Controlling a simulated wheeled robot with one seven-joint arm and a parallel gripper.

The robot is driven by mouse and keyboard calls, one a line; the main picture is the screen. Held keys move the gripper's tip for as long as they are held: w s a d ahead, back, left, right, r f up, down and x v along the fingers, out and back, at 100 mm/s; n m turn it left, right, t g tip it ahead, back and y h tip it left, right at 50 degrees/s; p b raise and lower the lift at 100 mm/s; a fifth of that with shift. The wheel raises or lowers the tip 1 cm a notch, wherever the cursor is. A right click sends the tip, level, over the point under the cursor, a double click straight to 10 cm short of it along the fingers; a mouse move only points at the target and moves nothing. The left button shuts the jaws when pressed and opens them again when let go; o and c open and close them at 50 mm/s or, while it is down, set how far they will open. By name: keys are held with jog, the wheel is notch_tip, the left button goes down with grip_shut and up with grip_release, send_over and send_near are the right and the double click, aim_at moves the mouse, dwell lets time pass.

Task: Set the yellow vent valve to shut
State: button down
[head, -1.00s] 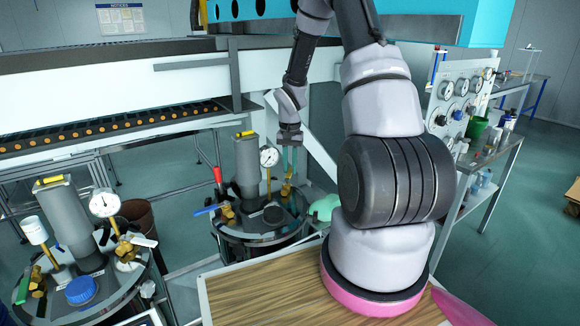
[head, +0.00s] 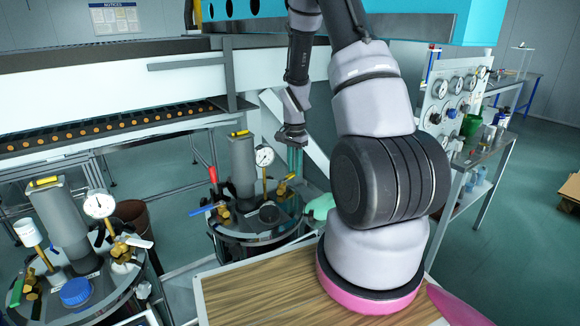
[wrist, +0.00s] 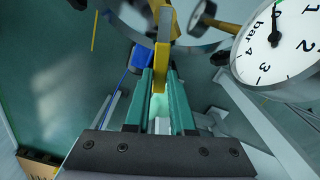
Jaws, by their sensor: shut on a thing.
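The yellow vent valve (head: 285,185) is on the right-hand vessel (head: 262,236), right of its gauge. Its yellow lever (wrist: 163,45) stands between my teal fingers in the wrist view. My gripper (head: 295,167) reaches down onto the lever from above. In the wrist view my gripper (wrist: 160,85) is shut on the lever. The fingers hide part of the lever, and the valve body is hard to make out there.
A pressure gauge (wrist: 278,40) is close on the right in the wrist view. A blue lever (head: 202,210) and a red lever (head: 213,174) are left of the yellow valve. A second vessel (head: 95,300) stands at left, and a wooden-topped table (head: 255,295) is in front.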

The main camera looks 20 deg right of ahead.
jog(key=s+m, duration=0.6)
jog(key=m, duration=0.6)
jog(key=shift+s+a, duration=0.2)
jog(key=shift+s, duration=0.15)
jog(key=shift+m, duration=0.3)
jog(key=c, duration=1)
grip_release()
jog(key=shift+c, duration=0.2)
jog(key=shift+s, duration=0.1)
notch_tip(320, 180, up, 11)
jog(key=shift+a, duration=0.1)
